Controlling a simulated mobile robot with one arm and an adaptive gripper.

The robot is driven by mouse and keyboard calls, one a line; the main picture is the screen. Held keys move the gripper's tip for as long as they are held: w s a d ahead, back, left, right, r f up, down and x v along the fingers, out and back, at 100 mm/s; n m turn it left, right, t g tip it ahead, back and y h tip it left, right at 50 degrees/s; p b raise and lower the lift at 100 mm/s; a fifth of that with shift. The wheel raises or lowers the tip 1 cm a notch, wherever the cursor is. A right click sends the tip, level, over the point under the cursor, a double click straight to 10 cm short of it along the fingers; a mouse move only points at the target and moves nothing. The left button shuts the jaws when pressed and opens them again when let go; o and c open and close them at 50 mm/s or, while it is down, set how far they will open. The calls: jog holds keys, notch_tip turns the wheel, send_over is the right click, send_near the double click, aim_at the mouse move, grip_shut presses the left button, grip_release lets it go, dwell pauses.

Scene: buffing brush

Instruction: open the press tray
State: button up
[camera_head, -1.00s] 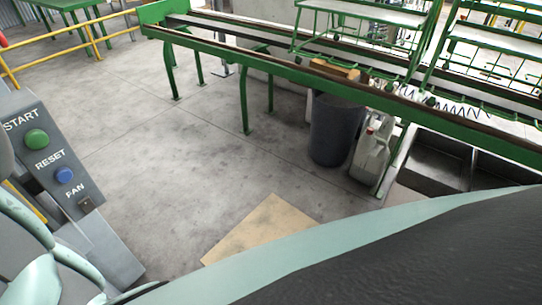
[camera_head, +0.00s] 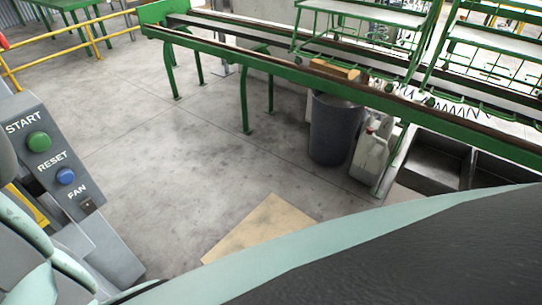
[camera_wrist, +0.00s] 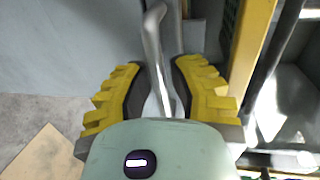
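My gripper (camera_wrist: 160,64) has yellow fingers with dark pads. It shows in the wrist view and is open, with a gap between its fingertips. A curved silver handle (camera_wrist: 154,45) runs up through that gap, apart from the pads as far as I can see. Its lower end is hidden behind my gripper's body. A flat grey-blue surface (camera_wrist: 60,45) lies behind the handle at the left. I cannot tell the tray itself from the rest of the machine. In the head view a grey control panel (camera_head: 58,160) carries START, RESET and FAN controls.
A yellow post (camera_wrist: 250,45) and dark metal parts stand close to the right of my gripper. In the head view a green conveyor frame (camera_head: 300,78), a dark bin (camera_head: 335,130) and a pale canister (camera_head: 371,153) stand beyond open concrete floor (camera_head: 170,160).

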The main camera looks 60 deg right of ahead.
grip_shut()
jog(key=shift+s, duration=0.1)
